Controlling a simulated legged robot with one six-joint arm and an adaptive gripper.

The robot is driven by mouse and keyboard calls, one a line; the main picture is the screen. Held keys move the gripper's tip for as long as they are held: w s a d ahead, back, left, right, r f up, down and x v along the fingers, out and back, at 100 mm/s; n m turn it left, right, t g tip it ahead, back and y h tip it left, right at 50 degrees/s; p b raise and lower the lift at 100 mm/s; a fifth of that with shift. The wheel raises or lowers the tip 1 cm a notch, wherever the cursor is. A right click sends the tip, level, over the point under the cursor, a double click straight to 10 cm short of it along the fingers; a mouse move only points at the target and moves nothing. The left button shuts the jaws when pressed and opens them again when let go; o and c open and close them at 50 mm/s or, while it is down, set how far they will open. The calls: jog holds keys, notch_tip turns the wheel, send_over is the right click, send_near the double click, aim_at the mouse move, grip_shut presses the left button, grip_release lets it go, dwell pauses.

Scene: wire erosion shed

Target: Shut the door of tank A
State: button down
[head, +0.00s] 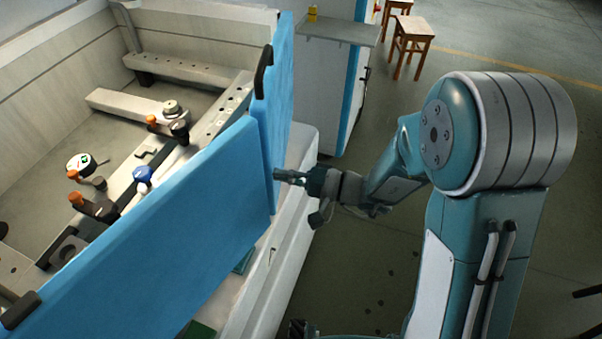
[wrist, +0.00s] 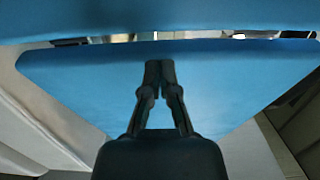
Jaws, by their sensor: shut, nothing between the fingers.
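Blue door panels close the near side of an open-topped tank (head: 205,72). A long blue panel (head: 160,235) runs along the front left, with a dark handle (head: 20,311) on its top edge. A second blue panel (head: 279,90) stands upright beyond it, with a black handle (head: 264,71). The two overlap or meet near my gripper (head: 277,176). My gripper is shut and empty, outside the tank, its tips at or very near the blue surface; contact is unclear. In the wrist view my gripper (wrist: 160,66) points at a blue panel (wrist: 90,82). No tank letter is visible.
Inside the tank are slotted rails (head: 185,68), clamps with orange knobs and a round gauge (head: 80,161). A pale ledge (head: 288,255) runs below the panels. A grey cabinet (head: 330,90) stands behind, with wooden stools (head: 412,38) further back. Floor (head: 370,240) below my arm is clear.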

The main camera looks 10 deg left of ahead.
jog(key=a, duration=1.1)
jog(key=shift+a+r, duration=0.2)
jog(key=shift+r, duration=0.05)
jog(key=shift+s+a, duration=0.1)
